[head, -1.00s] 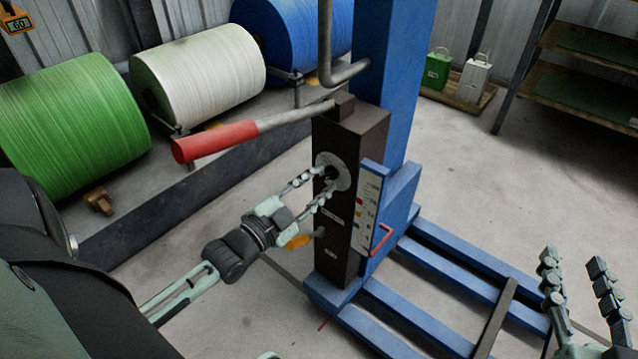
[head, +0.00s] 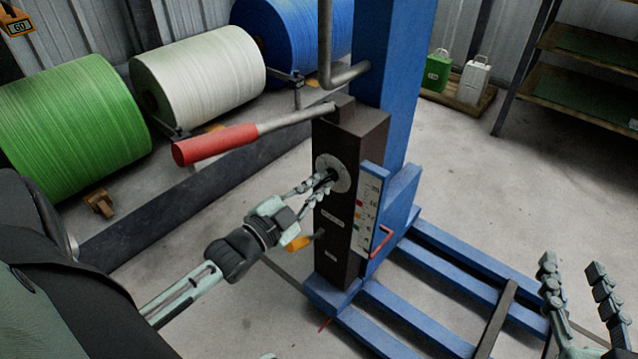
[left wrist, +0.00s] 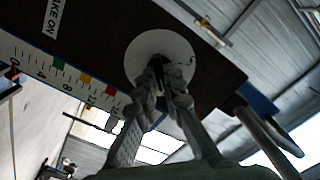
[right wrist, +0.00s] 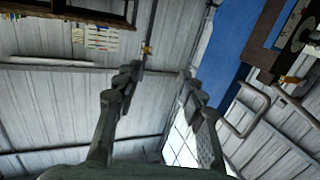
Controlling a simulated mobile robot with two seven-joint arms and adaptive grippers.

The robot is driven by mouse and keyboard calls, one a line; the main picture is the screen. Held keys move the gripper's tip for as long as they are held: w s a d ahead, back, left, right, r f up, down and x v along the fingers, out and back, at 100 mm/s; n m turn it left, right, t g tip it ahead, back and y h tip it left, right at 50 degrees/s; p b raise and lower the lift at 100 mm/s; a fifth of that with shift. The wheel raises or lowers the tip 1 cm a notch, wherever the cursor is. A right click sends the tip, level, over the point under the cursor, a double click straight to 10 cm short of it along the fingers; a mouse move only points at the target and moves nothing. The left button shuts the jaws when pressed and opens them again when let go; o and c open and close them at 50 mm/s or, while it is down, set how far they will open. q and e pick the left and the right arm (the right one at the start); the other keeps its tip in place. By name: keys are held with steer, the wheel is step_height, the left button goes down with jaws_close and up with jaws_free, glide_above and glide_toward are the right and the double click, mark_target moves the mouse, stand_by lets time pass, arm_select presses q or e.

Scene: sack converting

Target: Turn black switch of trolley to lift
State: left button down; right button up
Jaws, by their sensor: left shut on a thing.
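The black switch (left wrist: 157,64) sits on a round pale dial plate (left wrist: 180,50) on the dark box (head: 345,215) of the blue trolley (head: 385,90). In the head view the dial plate (head: 341,172) is on the box's upper front. My left gripper (head: 326,182) is shut on the switch; its fingers (left wrist: 168,88) hide most of it in the left wrist view. My right gripper (head: 580,285) is open and empty at the lower right, away from the trolley; its spread fingers show in the right wrist view (right wrist: 160,85).
A red-handled lever (head: 215,145) sticks out left from the box top. An orange-handled lever (head: 300,242) is just below my left gripper. Green, white and blue rolls stand behind.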

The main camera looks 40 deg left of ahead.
steer(key=s+d+f+g+h+p, duration=0.35)
steer(key=d+f+g, duration=0.3)
steer(key=f, duration=0.35)
arm_select(q)
steer(key=n+p, duration=0.1)
steer(key=n, duration=0.4)
steer(key=shift+r+p, duration=0.1)
steer(key=shift+p, duration=0.3)
arm_select(e)
steer(key=s+d+f+m+g+h, duration=0.2)
steer(key=s+d+f+g+h, duration=0.3)
steer(key=s+d, duration=0.55)
arm_select(q)
steer(key=n+p, duration=0.5)
steer(key=n, duration=0.3)
steer(key=shift+n+p, duration=0.3)
steer(key=shift+n, duration=2.1)
arm_select(e)
step_height(320, 180, down, 16)
steer(key=w+g+y, duration=0.1)
steer(key=g+y, duration=0.1)
steer(key=shift+w+a+r, duration=0.15)
steer(key=shift+a+r, duration=0.1)
steer(key=shift+f, duration=0.15)
arm_select(q)
steer(key=c, duration=1.7)
jaws_free()
steer(key=shift+o, duration=0.3)
